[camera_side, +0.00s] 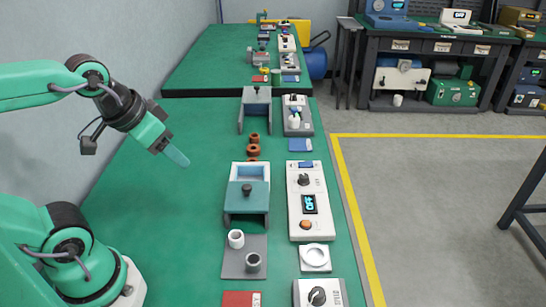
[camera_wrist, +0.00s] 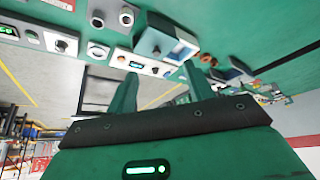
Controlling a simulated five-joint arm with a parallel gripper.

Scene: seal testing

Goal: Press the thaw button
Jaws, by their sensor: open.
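A white control panel (camera_side: 307,200) stands on the green bench, right of a teal-lidded box. It carries a black knob (camera_side: 303,180), a lit blue display (camera_side: 310,204) and a round orange button (camera_side: 305,224); I cannot read a thaw label on it. The panel (camera_wrist: 145,67) also shows in the wrist view, beyond the fingers. My gripper (camera_side: 179,157) hangs above the bench, left of and apart from the panel, with nothing in it. In the wrist view its two fingers (camera_wrist: 160,90) are spread.
The box (camera_side: 247,199) stands between my gripper and the panel. In front are a grey plate (camera_side: 232,263) with two small cups, a white dish (camera_side: 315,257) and another knob unit (camera_side: 318,294). Brown rings (camera_side: 253,150) lie behind. The bench's left side is clear.

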